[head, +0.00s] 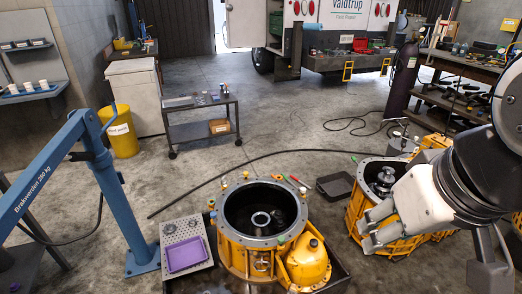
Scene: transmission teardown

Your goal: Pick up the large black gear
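My gripper (371,230) is at the right of the head view, in front of the right yellow housing. Its two fingertips are apart, with nothing seen between them. The round yellow housing (236,247) stands at bottom centre, open at the top. Its inside is dark, with a pale metal hub (261,219) in the middle. Dark parts lie around the hub; I cannot make out gear teeth or tell which is the large black gear. The second yellow housing (355,208) holds metal shaft parts (384,178) and is partly hidden by my gripper.
A perforated metal tray with a purple bin (185,254) lies left of the centre housing. A blue crane (125,215) stands at left. A small black tray (335,186) lies between the housings. A cart (203,128) and a black gas cylinder (402,80) stand farther back. The middle floor is mostly clear.

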